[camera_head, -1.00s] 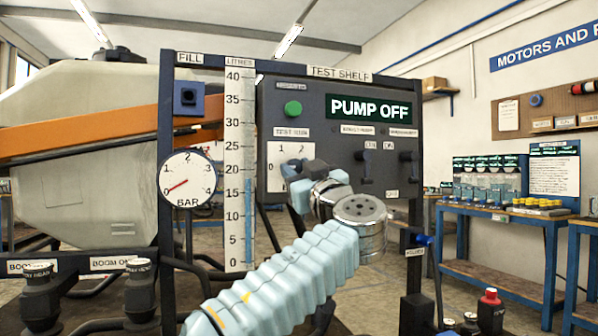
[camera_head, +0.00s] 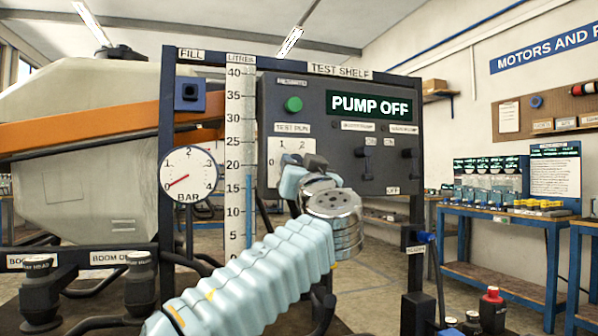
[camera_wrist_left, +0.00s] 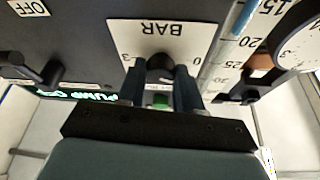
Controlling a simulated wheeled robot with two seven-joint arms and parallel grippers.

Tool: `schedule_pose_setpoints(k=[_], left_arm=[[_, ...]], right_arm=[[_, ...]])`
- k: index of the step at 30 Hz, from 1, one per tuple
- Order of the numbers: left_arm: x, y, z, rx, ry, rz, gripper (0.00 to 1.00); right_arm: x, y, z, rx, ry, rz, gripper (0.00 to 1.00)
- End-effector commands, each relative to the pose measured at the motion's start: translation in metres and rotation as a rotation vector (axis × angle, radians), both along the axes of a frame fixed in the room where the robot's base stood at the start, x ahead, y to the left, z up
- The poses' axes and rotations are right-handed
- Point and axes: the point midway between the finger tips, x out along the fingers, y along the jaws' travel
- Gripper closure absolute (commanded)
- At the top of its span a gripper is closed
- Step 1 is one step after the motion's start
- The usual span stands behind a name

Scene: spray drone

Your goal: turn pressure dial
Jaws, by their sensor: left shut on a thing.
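The pressure dial is a dark knob (camera_wrist_left: 160,66) on a white plate (camera_head: 277,150) marked BAR, which appears upside down in the left wrist view (camera_wrist_left: 120,38). My left gripper (camera_head: 303,163) reaches up to the plate from below. In the left wrist view its two fingers (camera_wrist_left: 160,82) stand on either side of the knob, shut on it. The knob's pointer is hidden. The round pressure gauge (camera_head: 189,172) at the left of the panel has a red needle pointing low, near 0. My right gripper is not in view.
The dark panel (camera_head: 330,178) carries a green button (camera_head: 293,104), a PUMP OFF display (camera_head: 369,104) and two toggle switches (camera_head: 411,160) right of the dial. A litre scale (camera_head: 240,110) stands to its left. Bottles (camera_head: 491,310) stand low at the right.

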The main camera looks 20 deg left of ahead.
Motion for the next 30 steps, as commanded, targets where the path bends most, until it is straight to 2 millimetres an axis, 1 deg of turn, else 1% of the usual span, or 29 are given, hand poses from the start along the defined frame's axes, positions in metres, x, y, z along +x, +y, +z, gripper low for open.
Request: schedule_pose_setpoints(k=[5, 15, 22, 30], left_arm=[[-0.001, 0.001, 0.0, 0.137, 0.094, -0.001, 0.95], [-0.002, 0.002, 0.002, 0.362, 0.247, -0.002, 0.95], [-0.002, 0.003, 0.002, 0.457, 0.31, -0.001, 0.96], [-0.002, 0.003, 0.001, 0.503, 0.343, -0.001, 0.96]], right_arm=[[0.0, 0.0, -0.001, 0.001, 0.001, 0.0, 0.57], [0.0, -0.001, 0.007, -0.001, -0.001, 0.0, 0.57], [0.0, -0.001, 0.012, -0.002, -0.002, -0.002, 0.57], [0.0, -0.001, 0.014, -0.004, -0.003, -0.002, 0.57]])
